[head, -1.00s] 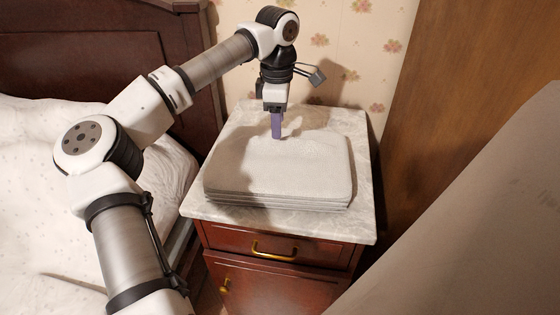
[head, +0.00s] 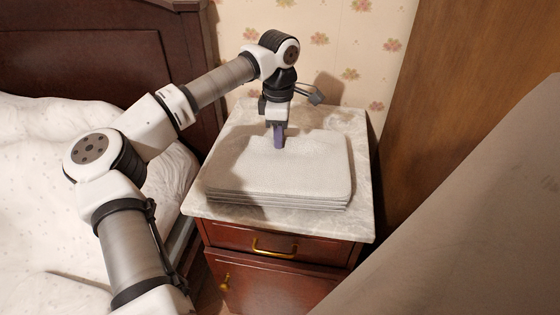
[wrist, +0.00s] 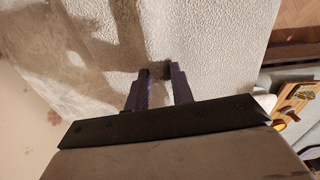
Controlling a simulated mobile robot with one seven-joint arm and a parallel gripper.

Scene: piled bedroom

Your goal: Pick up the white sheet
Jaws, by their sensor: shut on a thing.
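The white sheet (head: 300,175) is a flat folded stack of several layers on the marble top of the nightstand. It also fills much of the wrist view (wrist: 215,35). My gripper (head: 279,148) points straight down at the far part of the sheet's top. In the wrist view, the fingertips of my gripper (wrist: 160,70) are against the sheet with a small gap between them, shut on its cloth. The exact fold between the fingers is hidden. The sheet lies flat on the nightstand.
The nightstand (head: 235,214) has a drawer with a brass handle (head: 270,252). A bed (head: 40,200) with a dark headboard (head: 100,50) is at the left. A wooden panel (head: 455,80) and a large grey surface (head: 480,220) crowd the right side. Wallpaper is behind.

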